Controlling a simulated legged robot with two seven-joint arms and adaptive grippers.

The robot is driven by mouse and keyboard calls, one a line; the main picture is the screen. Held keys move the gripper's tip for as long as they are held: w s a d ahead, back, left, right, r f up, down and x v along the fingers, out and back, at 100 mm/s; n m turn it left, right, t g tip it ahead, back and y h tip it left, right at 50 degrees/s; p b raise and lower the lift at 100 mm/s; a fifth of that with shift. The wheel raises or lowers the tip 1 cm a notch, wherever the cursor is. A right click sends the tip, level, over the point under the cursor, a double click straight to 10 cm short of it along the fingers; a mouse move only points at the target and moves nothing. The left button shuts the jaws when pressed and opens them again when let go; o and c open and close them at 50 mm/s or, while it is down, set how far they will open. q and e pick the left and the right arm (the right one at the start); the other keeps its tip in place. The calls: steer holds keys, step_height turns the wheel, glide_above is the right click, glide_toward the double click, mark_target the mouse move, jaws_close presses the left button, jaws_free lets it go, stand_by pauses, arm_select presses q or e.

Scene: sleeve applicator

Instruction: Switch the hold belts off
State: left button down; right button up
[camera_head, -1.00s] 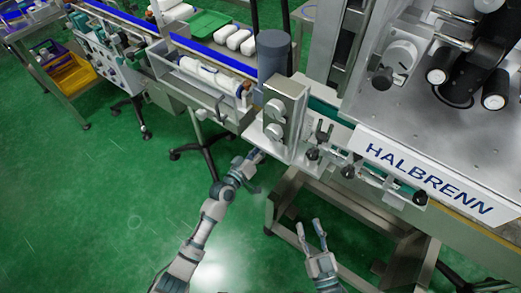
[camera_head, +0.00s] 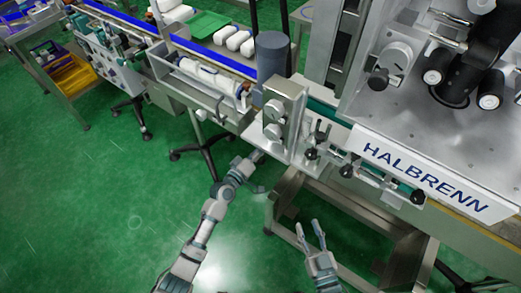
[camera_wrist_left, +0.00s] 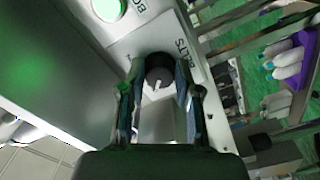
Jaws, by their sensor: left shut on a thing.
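A black rotary knob (camera_wrist_left: 158,70) with a white pointer line sits on a grey panel (camera_wrist_left: 130,42), beside partly visible lettering that looks like "BELTS". My left gripper (camera_wrist_left: 160,90) has its fingers on both sides of this knob and is shut on it. In the head view my left gripper (camera_head: 254,158) is small, at the lower edge of the control box (camera_head: 284,118) on the machine's front; the knob is hidden there. My right gripper (camera_head: 313,236) is open and empty, in front of the metal frame.
The HALBRENN machine (camera_head: 425,180) fills the right. A blue conveyor (camera_head: 212,55) with white bottles runs to the back left. Green floor (camera_head: 90,200) is clear at lower left.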

arm_select(q)
steer(key=shift+w+a, duration=0.1)
steer(key=shift+a, duration=0.05)
steer(key=c, duration=0.9)
jaws_free()
steer(key=shift+o, duration=0.5)
steer(key=v, duration=1.2)
steer(key=shift+f, duration=0.15)
